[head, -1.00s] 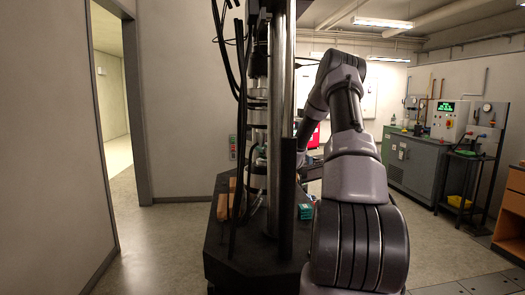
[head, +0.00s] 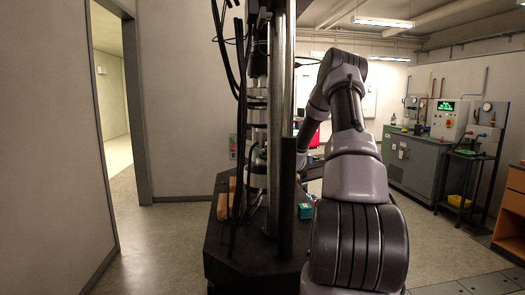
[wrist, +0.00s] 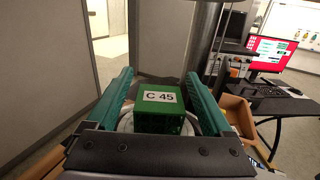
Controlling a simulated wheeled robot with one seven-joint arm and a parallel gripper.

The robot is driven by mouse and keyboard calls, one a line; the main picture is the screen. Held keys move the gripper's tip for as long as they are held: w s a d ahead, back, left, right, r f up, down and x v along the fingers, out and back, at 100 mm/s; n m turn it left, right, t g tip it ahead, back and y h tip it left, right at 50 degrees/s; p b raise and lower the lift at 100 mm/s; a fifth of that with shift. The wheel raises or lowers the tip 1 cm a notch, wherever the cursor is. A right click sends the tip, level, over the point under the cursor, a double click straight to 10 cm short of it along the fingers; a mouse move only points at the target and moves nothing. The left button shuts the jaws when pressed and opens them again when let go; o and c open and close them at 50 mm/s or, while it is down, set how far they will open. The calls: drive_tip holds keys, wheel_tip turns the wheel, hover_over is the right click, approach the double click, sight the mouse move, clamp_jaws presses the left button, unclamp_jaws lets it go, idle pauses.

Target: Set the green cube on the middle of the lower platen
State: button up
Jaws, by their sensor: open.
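The green cube (wrist: 158,110), with a white label "C 45" on its top, stands upright on a round, light metal platen (wrist: 124,123) in the wrist view. The platen's rim shows on both sides of the cube; the cube's near lower part is hidden by my gripper's dark body. My gripper (wrist: 158,76) is open. Its two green fingers lie left and right of the cube, with a visible gap on each side.
The test machine's steel column (head: 281,120) and hanging black cables (head: 222,60) stand close to my arm. A small teal box (head: 306,211) and wooden blocks (head: 223,206) lie on its dark base (head: 245,252). A cardboard box (wrist: 240,115) and desk with red monitor (wrist: 272,53) are at right.

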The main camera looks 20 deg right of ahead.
drive_tip(key=s, duration=0.7)
drive_tip(key=s+d, duration=0.1)
drive_tip(key=s, duration=0.3)
drive_tip(key=shift+d, duration=0.1)
drive_tip(key=shift+s, duration=0.1)
